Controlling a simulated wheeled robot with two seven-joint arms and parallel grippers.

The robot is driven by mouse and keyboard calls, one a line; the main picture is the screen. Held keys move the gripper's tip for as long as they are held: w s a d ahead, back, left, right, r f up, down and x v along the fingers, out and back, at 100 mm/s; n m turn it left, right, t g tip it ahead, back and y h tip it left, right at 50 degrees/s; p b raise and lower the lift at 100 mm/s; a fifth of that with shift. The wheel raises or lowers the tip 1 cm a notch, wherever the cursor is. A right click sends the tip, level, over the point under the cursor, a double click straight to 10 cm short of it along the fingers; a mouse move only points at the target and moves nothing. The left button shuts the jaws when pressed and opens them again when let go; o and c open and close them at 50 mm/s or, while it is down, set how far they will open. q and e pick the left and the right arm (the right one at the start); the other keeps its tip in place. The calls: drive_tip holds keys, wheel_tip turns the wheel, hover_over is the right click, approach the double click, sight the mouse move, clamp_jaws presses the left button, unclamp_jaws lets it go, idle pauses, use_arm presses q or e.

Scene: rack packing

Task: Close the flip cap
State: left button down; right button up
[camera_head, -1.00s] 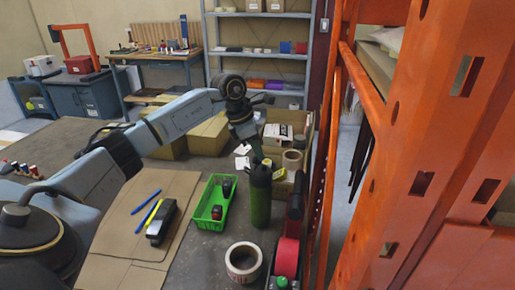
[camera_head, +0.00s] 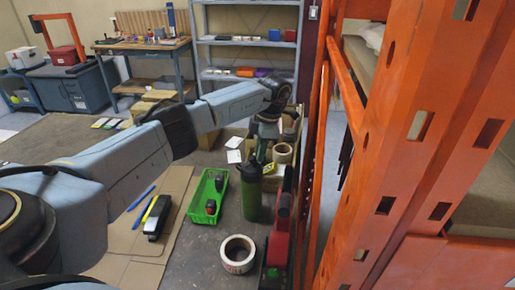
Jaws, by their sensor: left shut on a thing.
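A green bottle (camera_head: 251,202) with a dark top (camera_head: 250,172) stands upright on the grey table, right of the green basket. My left gripper (camera_head: 259,157) reaches in from the left and points down at the bottle's top. Its fingers are shut on the flip cap there. The cap is small and partly hidden by the fingers, so I cannot tell how far it is open. My right gripper is not in view.
A green basket (camera_head: 197,217) with dark and red items stands left of the bottle. A tape roll (camera_head: 238,254) lies in front, a red tape dispenser (camera_head: 277,247) to the right. A stapler (camera_head: 157,218) and pens lie on cardboard. An orange rack (camera_head: 400,150) bounds the right.

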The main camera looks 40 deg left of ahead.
use_arm(q)
drive_tip(key=shift+d+f+g, duration=0.15)
drive_tip(key=shift+g, duration=0.15)
drive_tip(key=c, duration=1.4)
unclamp_jaws()
drive_tip(key=shift+w, duration=0.1)
drive_tip(key=v, duration=1.3)
drive_tip(key=shift+d+b, duration=0.15)
drive_tip(key=shift+b, duration=0.3)
